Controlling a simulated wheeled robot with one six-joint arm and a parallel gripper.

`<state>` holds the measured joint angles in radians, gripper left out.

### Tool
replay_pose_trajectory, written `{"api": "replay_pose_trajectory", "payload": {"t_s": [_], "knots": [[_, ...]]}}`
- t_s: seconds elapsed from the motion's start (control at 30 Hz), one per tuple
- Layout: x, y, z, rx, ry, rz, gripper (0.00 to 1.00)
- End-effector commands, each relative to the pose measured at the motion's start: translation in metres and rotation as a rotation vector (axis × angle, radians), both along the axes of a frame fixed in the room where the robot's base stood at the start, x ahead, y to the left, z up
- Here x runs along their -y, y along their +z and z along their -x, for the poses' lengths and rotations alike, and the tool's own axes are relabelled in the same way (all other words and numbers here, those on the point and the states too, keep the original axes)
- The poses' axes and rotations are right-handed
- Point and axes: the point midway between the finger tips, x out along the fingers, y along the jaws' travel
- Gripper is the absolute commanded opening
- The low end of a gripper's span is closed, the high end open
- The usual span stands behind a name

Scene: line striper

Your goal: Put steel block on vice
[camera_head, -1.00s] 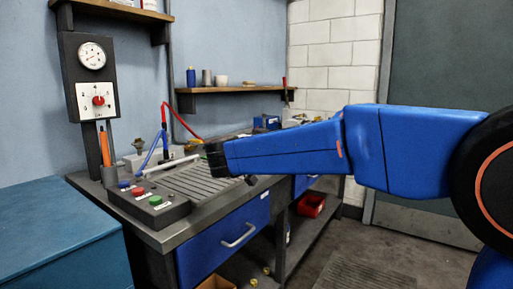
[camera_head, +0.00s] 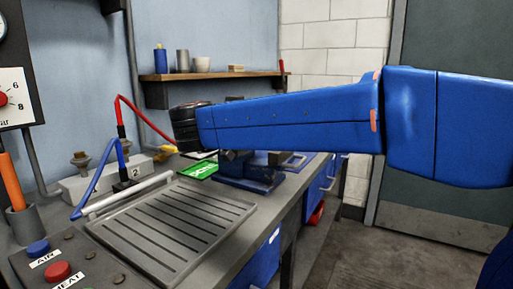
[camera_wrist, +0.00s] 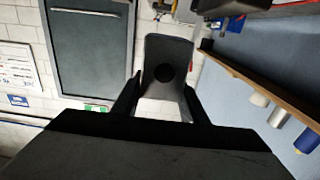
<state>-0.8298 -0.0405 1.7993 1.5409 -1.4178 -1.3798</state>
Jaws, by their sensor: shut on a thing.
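In the wrist view my gripper (camera_wrist: 162,88) has its two dark fingers on either side of a dark grey piece with a round black spot, apparently the steel block (camera_wrist: 166,47). My gripper is shut on it, clear of the bench. In the head view my blue arm reaches left over the bench, and the fingers and block are hidden behind its dark end. The blue vice (camera_head: 252,178) stands on the bench below the arm, its upper part partly covered by the arm.
A ribbed drain plate (camera_head: 172,228), a green sign (camera_head: 201,170) and a fixture with red and blue leads (camera_head: 92,182) occupy the bench. A wooden shelf (camera_head: 215,75) with cups and a bottle hangs behind. Buttons are at the front left.

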Motion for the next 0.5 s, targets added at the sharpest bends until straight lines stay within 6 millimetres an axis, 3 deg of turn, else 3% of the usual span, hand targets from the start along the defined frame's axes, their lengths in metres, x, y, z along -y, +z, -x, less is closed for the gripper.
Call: {"api": "replay_pose_trajectory", "payload": {"t_s": [0.2,0.5], "knots": [[0.0,-0.035,0.0,-0.001,0.0,0.002,0.0],[0.0,-0.055,0.0,-0.001,0.0,0.001,0.0]]}}
